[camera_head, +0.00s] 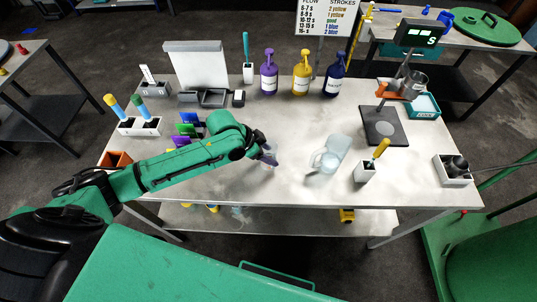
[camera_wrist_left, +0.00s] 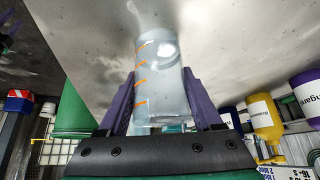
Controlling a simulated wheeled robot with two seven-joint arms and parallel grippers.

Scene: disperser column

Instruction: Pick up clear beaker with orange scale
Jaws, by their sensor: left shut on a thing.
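The clear beaker with an orange scale (camera_wrist_left: 165,80) stands out in the left wrist view, between the two purple fingers of my left gripper (camera_wrist_left: 160,103). The fingers are shut on its sides, and the orange marks face the camera. In the head view my left gripper (camera_head: 267,155) is low over the front middle of the white table (camera_head: 225,180). The beaker is small and mostly hidden by the gripper there, so I cannot tell if it touches the table. My right gripper is not in view.
A clear jug (camera_head: 328,155) stands right of my left gripper, beside a white holder with a yellow-handled tool (camera_head: 367,168). Purple (camera_head: 269,72), yellow (camera_head: 302,73) and blue (camera_head: 335,75) pump bottles line the back. A black-based stand (camera_head: 385,128) is at the right.

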